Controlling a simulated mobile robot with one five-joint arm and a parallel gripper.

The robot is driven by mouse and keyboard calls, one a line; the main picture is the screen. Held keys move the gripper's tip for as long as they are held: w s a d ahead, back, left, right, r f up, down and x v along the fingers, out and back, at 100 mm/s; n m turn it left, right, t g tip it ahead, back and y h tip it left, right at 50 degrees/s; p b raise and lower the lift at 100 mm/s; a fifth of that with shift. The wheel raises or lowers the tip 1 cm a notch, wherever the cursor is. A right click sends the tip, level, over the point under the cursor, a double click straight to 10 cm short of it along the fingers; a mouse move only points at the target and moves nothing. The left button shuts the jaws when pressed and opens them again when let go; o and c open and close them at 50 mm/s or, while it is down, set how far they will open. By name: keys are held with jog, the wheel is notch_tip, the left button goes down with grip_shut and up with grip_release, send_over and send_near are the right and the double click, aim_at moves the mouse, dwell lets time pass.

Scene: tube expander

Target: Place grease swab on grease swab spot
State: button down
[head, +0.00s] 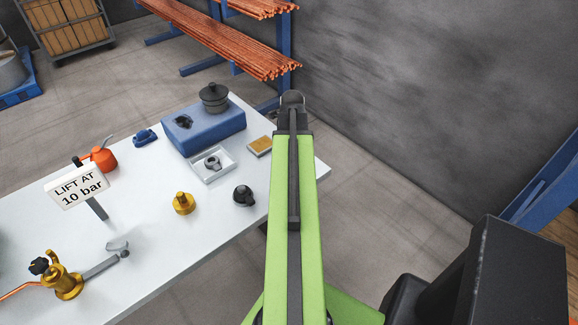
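No item on the white table (225,230) is plainly a grease swab, and I cannot make out a marked swab spot. A small flat tan-topped block (259,146) lies near the table's far right edge. A dark lidded pot (214,97) stands on a blue block (215,133), beside a dark recess or piece on its top. A white tray (221,176) in front holds a grey ringed part (212,163). My green arm reaches up the middle of the picture, past the table's right edge. Its dark far end shows, but no gripper fingers are visible.
A black round part (243,195), a brass fitting (184,203), an orange oil can (102,158) and a small blue item (145,137) stand on the table. A "LIFT AT 10 bar" sign (77,188) and a brass valve (62,277) are at left. Copper rods (225,47) lie on a rack behind.

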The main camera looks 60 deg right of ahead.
jog(key=shift+s+f, duration=0.1)
jog(key=shift+f, duration=0.25)
jog(key=c, duration=1.3)
grip_release()
notch_tip(320, 180, up, 13)
jog(key=p, duration=1.2)
jog(key=shift+s+f+p, duration=0.15)
jog(key=shift+f+p, duration=0.05)
jog(key=shift+p, duration=0.15)
jog(key=shift+f, duration=0.1)
